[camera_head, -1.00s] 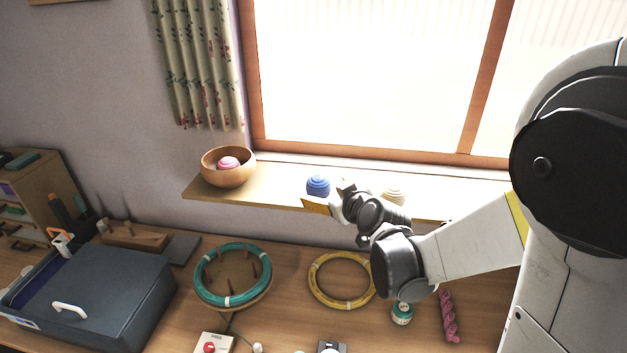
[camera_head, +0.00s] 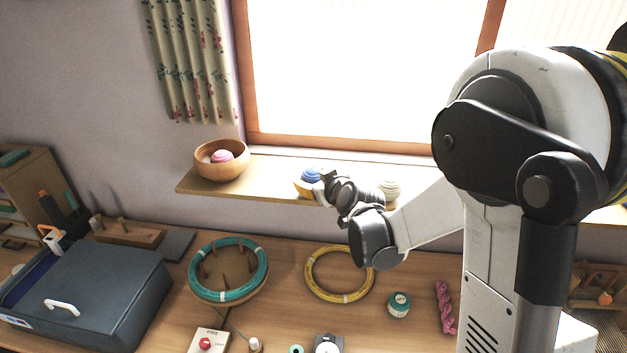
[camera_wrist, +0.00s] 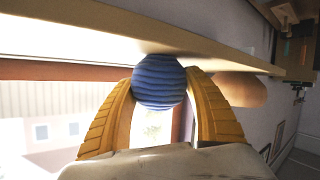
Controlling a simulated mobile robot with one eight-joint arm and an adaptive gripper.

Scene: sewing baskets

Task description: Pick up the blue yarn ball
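The blue yarn ball (camera_head: 311,175) sits on the window sill shelf, between the wooden bowl and a cream yarn ball. My gripper (camera_head: 306,187) is at the ball, with a yellow finger in front of it and partly hiding it. In the wrist view the blue yarn ball (camera_wrist: 159,82) lies between the tips of my two yellow fingers (camera_wrist: 160,88), one on each side. The fingers look open around it, with their tips very close to its sides. I cannot tell whether they touch it. The ball still appears to rest on the shelf.
The wooden bowl (camera_head: 222,170) with a pink yarn ball (camera_head: 221,156) stands left on the shelf (camera_head: 262,180). The cream yarn ball (camera_head: 389,190) is close to my wrist on the right. Below, the desk holds teal (camera_head: 227,290) and yellow (camera_head: 340,297) hoops.

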